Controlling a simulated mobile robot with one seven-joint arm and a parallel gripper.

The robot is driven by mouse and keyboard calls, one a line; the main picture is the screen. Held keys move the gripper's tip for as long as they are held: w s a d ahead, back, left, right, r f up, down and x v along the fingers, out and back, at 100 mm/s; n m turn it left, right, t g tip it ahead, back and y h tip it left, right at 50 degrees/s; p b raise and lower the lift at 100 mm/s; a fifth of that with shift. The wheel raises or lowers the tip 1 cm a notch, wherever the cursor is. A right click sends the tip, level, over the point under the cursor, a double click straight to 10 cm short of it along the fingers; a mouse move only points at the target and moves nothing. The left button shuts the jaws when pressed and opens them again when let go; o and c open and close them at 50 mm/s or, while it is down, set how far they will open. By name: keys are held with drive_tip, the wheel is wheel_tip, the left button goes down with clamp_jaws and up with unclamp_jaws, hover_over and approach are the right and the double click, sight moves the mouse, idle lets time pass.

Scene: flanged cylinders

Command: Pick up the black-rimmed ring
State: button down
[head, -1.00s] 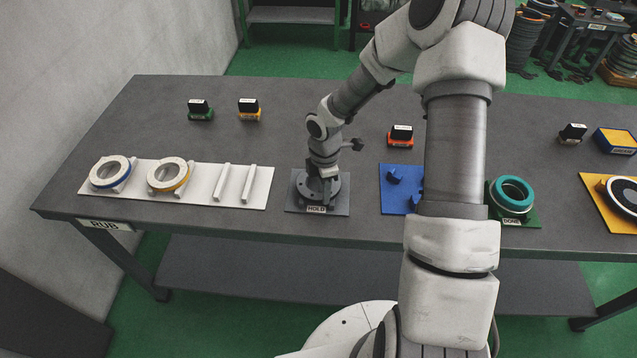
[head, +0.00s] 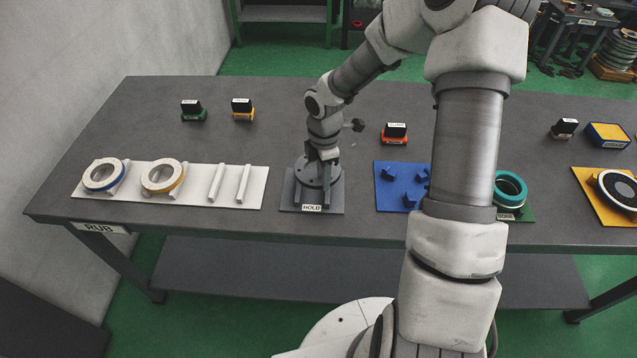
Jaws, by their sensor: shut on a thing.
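My gripper (head: 322,158) points down over the grey plate marked HOLD (head: 290,203). It is shut on a dark grey round flanged part (head: 311,175) at that plate. My fingers and wrist hide some of this part, and I cannot tell whether it touches the plate. A round piece with a black rim and white on it (head: 617,191) lies on a yellow mat at the right edge. A blue-rimmed ring (head: 89,182) and a yellow-rimmed ring (head: 148,184) rest on a white rack (head: 258,188) at left.
Two bare white rails (head: 216,183) stand on the rack. A blue plate with pegs (head: 382,198) and a teal ring (head: 510,181) on a green plate are right, partly behind my arm. Several stamp-like blocks, such as the red one (head: 395,135), stand farther back.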

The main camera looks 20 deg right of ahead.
drive_tip(key=d+r, duration=0.6)
drive_tip(key=d, duration=0.4)
drive_tip(key=shift+d+r, duration=0.2)
drive_tip(key=shift+d, duration=0.05)
drive_tip(key=shift+w, duration=0.1)
